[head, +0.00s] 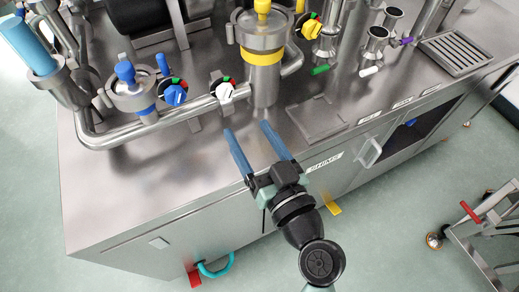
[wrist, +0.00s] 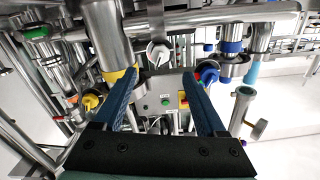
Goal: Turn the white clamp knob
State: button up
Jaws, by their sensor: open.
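The white clamp knob (head: 225,92) sits on a dark round dial with coloured marks, on the steel pipe between the blue knob and the yellow-banded cylinder. In the wrist view the white knob (wrist: 158,52) shows between and beyond my fingertips, just below a horizontal pipe. My gripper (head: 247,128) has two long blue fingers spread apart with nothing between them. It is over the front part of the steel worktop, in front of the knob and a little to its right, apart from it. The open fingers also show in the wrist view (wrist: 160,73).
A blue knob (head: 174,95) is left of the white one. A yellow knob (head: 311,28) is further right and back. The steel pipe (head: 190,112) runs by the white knob to the yellow-banded cylinder (head: 263,80). The worktop's front left (head: 130,190) is bare.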

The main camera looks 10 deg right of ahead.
jog(key=shift+v, duration=1.75)
